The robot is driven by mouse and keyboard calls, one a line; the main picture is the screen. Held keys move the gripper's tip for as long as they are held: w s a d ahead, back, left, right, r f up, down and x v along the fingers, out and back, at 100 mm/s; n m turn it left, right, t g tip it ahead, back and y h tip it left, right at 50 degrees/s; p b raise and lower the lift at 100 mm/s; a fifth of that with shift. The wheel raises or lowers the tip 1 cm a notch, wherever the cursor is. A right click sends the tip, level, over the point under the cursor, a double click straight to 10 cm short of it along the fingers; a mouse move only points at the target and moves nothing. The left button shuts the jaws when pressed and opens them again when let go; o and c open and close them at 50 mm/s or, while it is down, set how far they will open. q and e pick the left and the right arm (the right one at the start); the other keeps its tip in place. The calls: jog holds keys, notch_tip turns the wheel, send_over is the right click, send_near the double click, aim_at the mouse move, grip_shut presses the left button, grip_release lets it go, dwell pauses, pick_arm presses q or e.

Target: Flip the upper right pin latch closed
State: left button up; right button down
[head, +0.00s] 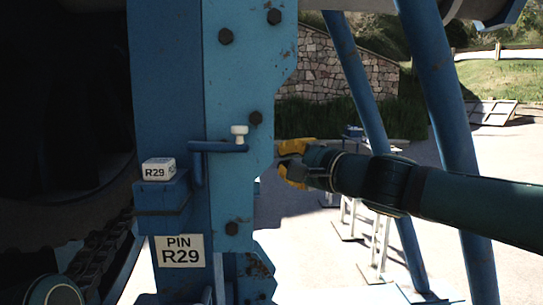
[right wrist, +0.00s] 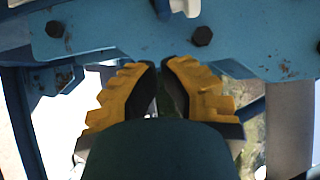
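The upper right pin latch is a blue bent handle (head: 220,147) with a white knob (head: 239,131), mounted on the blue frame. The handle sticks out to the right, with the knob upright near its end. The knob also shows at the top of the right wrist view (right wrist: 187,7). My right gripper (head: 281,160), with yellow fingers, is right of and slightly below the knob, apart from it. In the right wrist view its fingertips (right wrist: 160,66) are a narrow gap apart, with nothing held between them. My left gripper is not in view.
A blue bracket (head: 162,200) with a white R29 block (head: 158,170) stands left of the latch, above a PIN R29 label (head: 180,250). Bolts (head: 255,117) stud the frame plate. Blue slanted posts (head: 350,80) stand behind my right arm.

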aim_at(257, 152)
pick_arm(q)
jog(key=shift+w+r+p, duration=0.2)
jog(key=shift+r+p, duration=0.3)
pick_arm(e)
jog(key=x, duration=0.9)
jog(key=shift+w+a, duration=0.2)
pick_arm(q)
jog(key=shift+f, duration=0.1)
